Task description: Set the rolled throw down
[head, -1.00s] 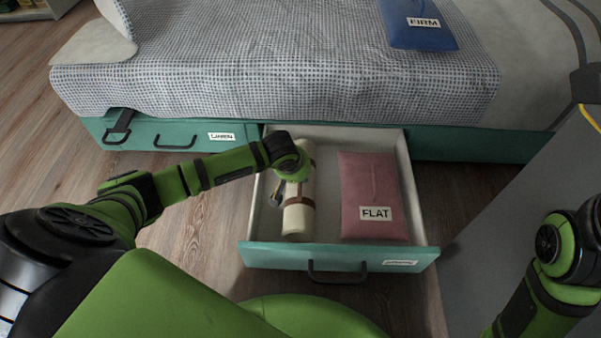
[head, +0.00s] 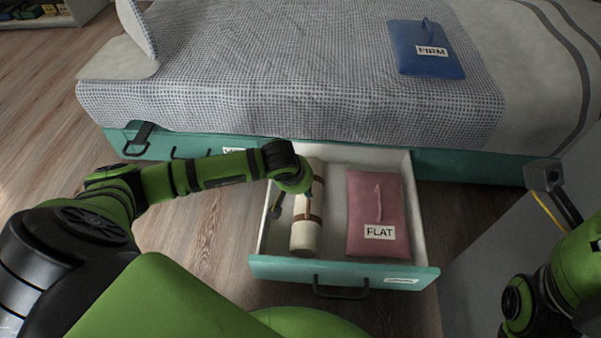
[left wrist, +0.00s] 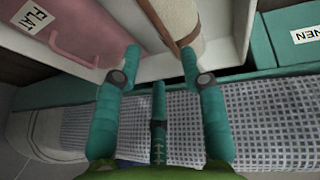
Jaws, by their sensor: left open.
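The rolled throw (head: 305,236) is a cream roll with a brown strap. It lies lengthwise along the left side of the open teal drawer (head: 345,268). My left gripper (left wrist: 160,60) is open, its teal fingers spread apart. In the left wrist view the throw (left wrist: 178,18) shows beyond the fingertips, near the right finger. In the head view my left wrist hangs over the throw's upper part and hides some of it; a finger shows at its left side. I cannot tell whether a finger touches the throw. My right gripper's fingers are not in view.
A pink pouch labelled FLAT (head: 362,212) lies in the drawer's right part, with a narrow gap beside the throw. A blue FIRM pouch (head: 428,62) lies on the bed (head: 270,70). A closed drawer is at left. A grey surface (head: 490,260) stands at right.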

